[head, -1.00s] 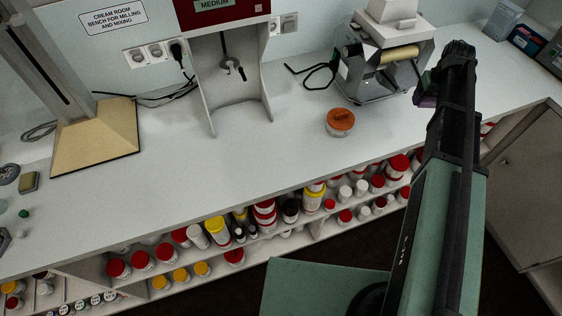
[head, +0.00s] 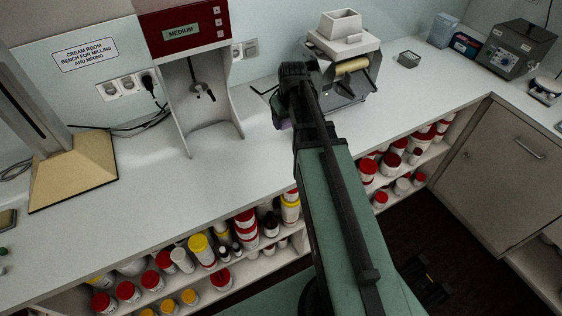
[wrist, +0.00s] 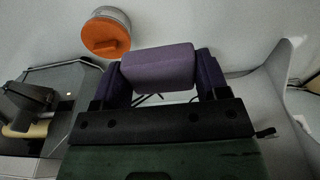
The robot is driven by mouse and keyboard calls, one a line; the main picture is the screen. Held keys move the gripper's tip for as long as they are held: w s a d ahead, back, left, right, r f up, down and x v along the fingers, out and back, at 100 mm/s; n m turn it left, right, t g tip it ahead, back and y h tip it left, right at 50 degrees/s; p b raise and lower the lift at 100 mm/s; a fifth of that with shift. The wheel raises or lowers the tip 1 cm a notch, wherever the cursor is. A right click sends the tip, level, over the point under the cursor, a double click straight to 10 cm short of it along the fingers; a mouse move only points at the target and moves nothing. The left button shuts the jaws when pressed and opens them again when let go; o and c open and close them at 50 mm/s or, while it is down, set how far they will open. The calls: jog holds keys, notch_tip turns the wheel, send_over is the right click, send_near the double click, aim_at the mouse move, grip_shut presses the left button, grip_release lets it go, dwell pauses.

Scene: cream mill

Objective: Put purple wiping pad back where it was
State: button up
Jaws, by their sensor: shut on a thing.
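The purple wiping pad (wrist: 160,68) is a block held between the two fingers of my gripper (wrist: 160,76) in the wrist view. The gripper is shut on the pad's two ends. In the head view a small bit of purple (head: 282,123) shows beside my dark wrist, above the bench; most of the pad is hidden there by my arm. In the wrist view, a clear jar with an orange lid (wrist: 106,36) is just beyond the pad, up and left of it. The head view does not show that jar now.
A roller mill (head: 345,58) stands behind my wrist. A medium dispenser (head: 192,85) and a beige-based stand (head: 75,172) are to the left. A small grey container (head: 408,59) sits right of the mill. The white bench (head: 150,195) between stand and arm is clear; shelves of jars lie below.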

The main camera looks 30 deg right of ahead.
aim_at(286, 160)
notch_tip(286, 160, down, 18)
jog(key=b, duration=1.6)
jog(key=shift+f, duration=0.2)
jog(key=shift+r, duration=0.35)
jog(key=shift+f, duration=0.25)
jog(key=o, duration=0.9)
jog(key=shift+r, duration=0.1)
jog(key=shift+a, duration=0.1)
notch_tip(286, 160, up, 12)
jog(key=s+r+p, duration=0.1)
jog(key=s+p, duration=0.1)
jog(key=p, duration=1.1)
jog(key=s+a, duration=0.5)
jog(key=a, duration=0.3)
jog(key=s+a+f+g, duration=0.1)
jog(key=s+a, duration=0.4)
jog(key=a, duration=0.4)
jog(key=shift+s+g+b, duration=0.3)
jog(key=shift+s, duration=0.05)
